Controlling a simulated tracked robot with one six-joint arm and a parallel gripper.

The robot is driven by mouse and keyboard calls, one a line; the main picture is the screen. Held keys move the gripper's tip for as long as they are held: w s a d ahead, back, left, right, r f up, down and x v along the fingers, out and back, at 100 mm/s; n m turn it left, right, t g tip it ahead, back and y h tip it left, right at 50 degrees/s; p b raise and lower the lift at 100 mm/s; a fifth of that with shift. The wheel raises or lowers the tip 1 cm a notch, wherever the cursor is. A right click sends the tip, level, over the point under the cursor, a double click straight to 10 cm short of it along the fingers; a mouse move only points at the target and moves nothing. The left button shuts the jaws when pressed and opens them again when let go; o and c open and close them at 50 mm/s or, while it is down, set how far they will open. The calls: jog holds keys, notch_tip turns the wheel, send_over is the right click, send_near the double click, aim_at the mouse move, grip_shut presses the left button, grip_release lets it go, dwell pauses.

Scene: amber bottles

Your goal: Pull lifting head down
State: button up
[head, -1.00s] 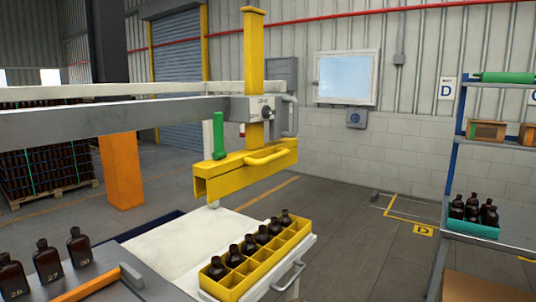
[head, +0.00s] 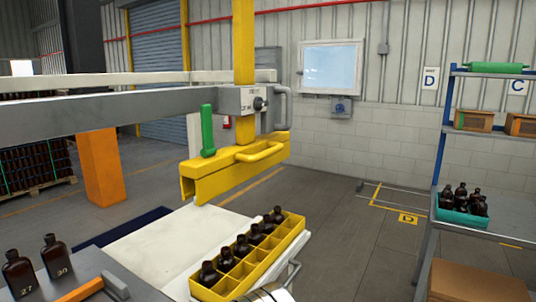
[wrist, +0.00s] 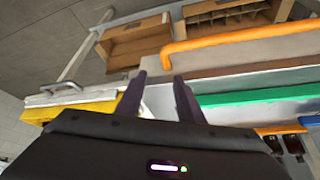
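The lifting head (head: 232,168) is a yellow channel-shaped piece on a yellow post (head: 243,45). It hangs above the yellow crate (head: 215,289), with a clear gap between them. A yellow bar handle (head: 262,152) is on its front, and a green upright lever (head: 207,130) stands at its left. The crate holds a row of amber bottles (head: 242,246) at the back; its front cells look empty. My gripper (wrist: 158,82) shows in the wrist view with its two dark fingers apart and nothing between them. The lifting head is not clearly visible there.
A grey beam (head: 110,125) crosses at the post's height. An orange bar (head: 80,290) and two amber bottles (head: 18,272) are at the lower left. At the right, a blue-framed shelf (head: 441,150) holds a teal crate (head: 462,217) of bottles. Floor between is clear.

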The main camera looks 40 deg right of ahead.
jog(key=w+d+r+m+t+y, duration=0.45)
jog(key=w+d+r+m, duration=0.35)
jog(key=w+d+r, duration=0.35)
jog(key=w+d+r+m+t+h, duration=0.1)
jog(key=d+r+m+t+h, duration=0.3)
jog(key=d+r, duration=1.2)
notch_tip(320, 180, up, 2)
jog(key=m+t, duration=0.2)
jog(key=m, duration=0.2)
jog(key=shift+r+m, duration=0.2)
jog(key=shift+m, duration=0.2)
jog(key=shift+h, duration=0.25)
